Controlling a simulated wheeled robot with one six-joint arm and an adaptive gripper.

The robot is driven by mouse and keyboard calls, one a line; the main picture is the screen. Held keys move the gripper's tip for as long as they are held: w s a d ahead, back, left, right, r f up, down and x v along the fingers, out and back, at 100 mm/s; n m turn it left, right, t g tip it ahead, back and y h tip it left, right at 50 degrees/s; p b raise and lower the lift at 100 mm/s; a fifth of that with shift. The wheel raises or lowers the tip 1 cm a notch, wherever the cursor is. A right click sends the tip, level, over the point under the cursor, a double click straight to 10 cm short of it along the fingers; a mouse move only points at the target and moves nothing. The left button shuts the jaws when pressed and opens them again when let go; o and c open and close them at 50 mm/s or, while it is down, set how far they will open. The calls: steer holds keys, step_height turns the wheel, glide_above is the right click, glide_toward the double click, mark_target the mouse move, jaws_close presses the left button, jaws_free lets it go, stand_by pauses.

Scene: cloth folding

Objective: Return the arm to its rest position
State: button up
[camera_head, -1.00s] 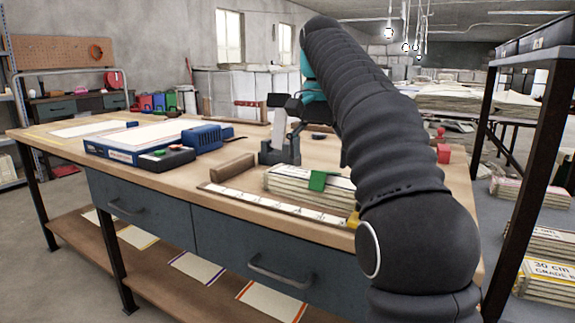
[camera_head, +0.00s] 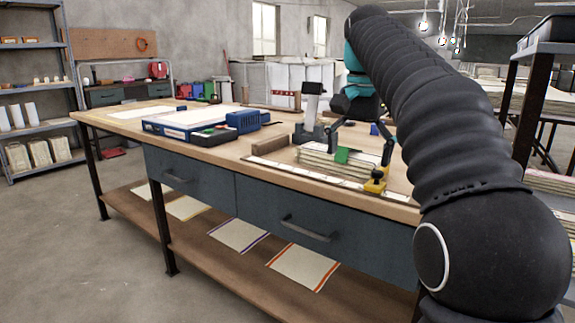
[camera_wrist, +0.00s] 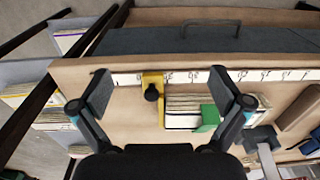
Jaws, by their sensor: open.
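My arm (camera_head: 440,120) reaches from the lower right over the workbench (camera_head: 225,155) in the head view. My gripper (camera_head: 358,160) is open and empty above the bench's near right part. In the wrist view my gripper (camera_wrist: 160,80) has its two fingers wide apart, with bare bench, a yellow stop (camera_wrist: 152,88) and a layered cloth stack (camera_wrist: 183,112) seen between them. The stack (camera_head: 318,160) also shows in the head view, partly behind a finger. Nothing is held.
A ruler strip (camera_head: 285,172) runs along the bench's front edge. A blue-framed board (camera_head: 185,125), a brown bar (camera_head: 263,145) and a grey upright device (camera_head: 310,115) stand on the bench. A dark rack (camera_head: 530,100) is at right. The floor at left is clear.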

steer(key=s+d+f+n+t+p, duration=0.1)
steer(key=s+f+n+t, duration=0.4)
steer(key=s+f, duration=1.8)
steer(key=shift+s+d+f+n, duration=0.4)
steer(key=shift+s+d+n, duration=0.25)
steer(key=shift+s+n, duration=0.35)
steer(key=shift+c, duration=0.3)
